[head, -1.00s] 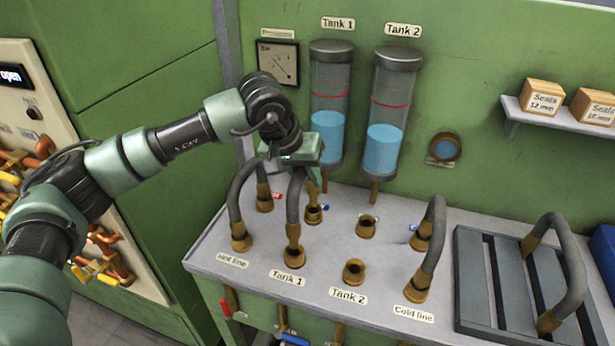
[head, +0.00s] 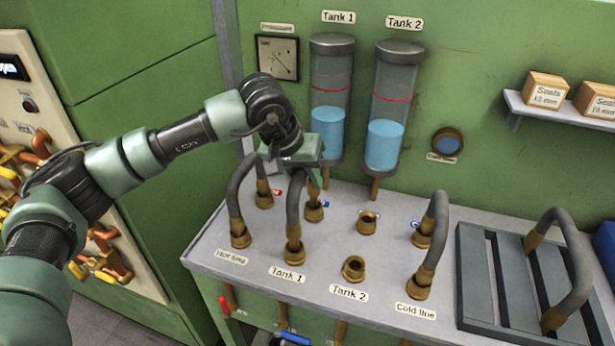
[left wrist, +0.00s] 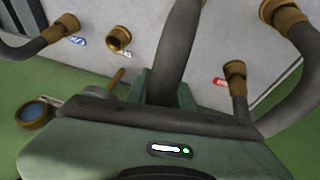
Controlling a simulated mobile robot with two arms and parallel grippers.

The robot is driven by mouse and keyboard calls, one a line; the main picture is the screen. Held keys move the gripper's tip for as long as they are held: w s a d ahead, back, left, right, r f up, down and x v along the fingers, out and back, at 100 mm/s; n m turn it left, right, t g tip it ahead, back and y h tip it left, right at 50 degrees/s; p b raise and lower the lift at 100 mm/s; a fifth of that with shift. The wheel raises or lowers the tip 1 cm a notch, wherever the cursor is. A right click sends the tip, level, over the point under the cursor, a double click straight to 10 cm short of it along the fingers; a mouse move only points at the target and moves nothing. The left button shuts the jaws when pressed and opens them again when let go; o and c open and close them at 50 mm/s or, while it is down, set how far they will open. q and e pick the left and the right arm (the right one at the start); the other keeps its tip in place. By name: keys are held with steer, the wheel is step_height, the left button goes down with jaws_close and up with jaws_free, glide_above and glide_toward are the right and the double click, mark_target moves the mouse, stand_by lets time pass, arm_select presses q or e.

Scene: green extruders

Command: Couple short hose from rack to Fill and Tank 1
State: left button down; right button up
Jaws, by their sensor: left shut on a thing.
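My left gripper (head: 304,170) is shut on the top of a grey hose (head: 295,205) with brass ends. The same hose runs up between the fingers in the left wrist view (left wrist: 178,50). Its near end is at the brass port behind the "Tank 1" label (head: 287,273). Its far end is at the brass port (head: 314,212) behind that. The hose stands upright as an arch. I cannot tell whether both ends are fully seated. No "Fill" label is readable. My right gripper is not in view.
Hoses stand at the hot line (head: 235,195) on the left and the cold line (head: 430,255) on the right. The Tank 2 port (head: 354,268) and the port behind it (head: 367,222) are empty. Another hose (head: 578,270) stands on the slatted rack (head: 482,285).

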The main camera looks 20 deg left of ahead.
mark_target(297, 170)
arm_select(q)
steer(key=shift+f+b, duration=1.2)
steer(key=shift+f, duration=0.05)
steer(key=c, duration=1.1)
jaws_free()
steer(key=b+v, duration=0.2)
steer(key=v, duration=0.5)
steer(key=shift+s+r, duration=0.2)
steer(key=shift+r, duration=0.1)
steer(key=shift+s+a, duration=0.1)
steer(key=shift+a, duration=0.05)
